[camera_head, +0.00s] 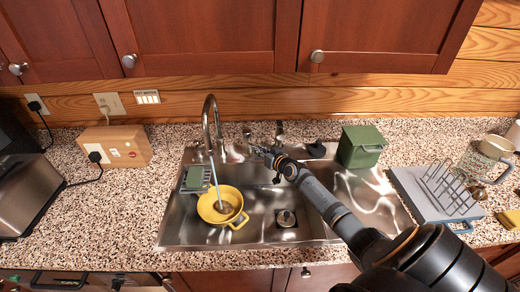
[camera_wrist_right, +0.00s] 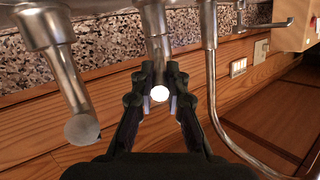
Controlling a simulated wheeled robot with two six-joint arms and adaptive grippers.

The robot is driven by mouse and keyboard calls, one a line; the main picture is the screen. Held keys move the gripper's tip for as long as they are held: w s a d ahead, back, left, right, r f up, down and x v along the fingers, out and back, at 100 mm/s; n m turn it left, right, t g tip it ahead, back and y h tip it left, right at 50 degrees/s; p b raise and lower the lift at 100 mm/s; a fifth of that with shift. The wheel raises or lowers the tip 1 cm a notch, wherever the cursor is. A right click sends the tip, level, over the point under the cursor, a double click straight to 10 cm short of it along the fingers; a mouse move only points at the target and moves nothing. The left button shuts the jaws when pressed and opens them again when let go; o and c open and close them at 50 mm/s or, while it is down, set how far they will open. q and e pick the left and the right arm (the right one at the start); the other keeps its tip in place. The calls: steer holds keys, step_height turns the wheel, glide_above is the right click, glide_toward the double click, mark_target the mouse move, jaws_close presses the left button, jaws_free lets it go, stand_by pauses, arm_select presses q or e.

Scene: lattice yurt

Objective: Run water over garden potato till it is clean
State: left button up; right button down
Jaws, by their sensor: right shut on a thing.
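A yellow pan-like vessel with a side handle (camera_head: 236,223) sits at the left of the steel sink (camera_head: 258,234). A brownish lump, likely the potato (camera_head: 226,209), lies in it; how clean it is, I cannot tell. The tall curved faucet (camera_head: 207,112) stands behind, and a pale stream of water (camera_head: 214,182) falls from its spout into the vessel. My right gripper (camera_head: 260,151) is beside the faucet base. The right wrist view shows this gripper (camera_wrist_right: 160,88) shut on a round-ended metal tap handle (camera_wrist_right: 158,48). My left gripper is not in view.
A second metal handle (camera_wrist_right: 66,78) is close beside the gripper in the right wrist view. A green sponge in a rack (camera_head: 194,178) hangs at the sink's left. A green box (camera_head: 361,147) and a grey dish rack (camera_head: 437,192) stand at the right.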

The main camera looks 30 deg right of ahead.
steer(key=c, duration=1.3)
jaws_free()
steer(key=shift+c, duration=0.2)
steer(key=shift+s+d, duration=0.1)
steer(key=shift+s, duration=0.4)
steer(key=v, duration=0.6)
steer(key=shift+s+r, duration=0.15)
steer(key=shift+s, duration=0.1)
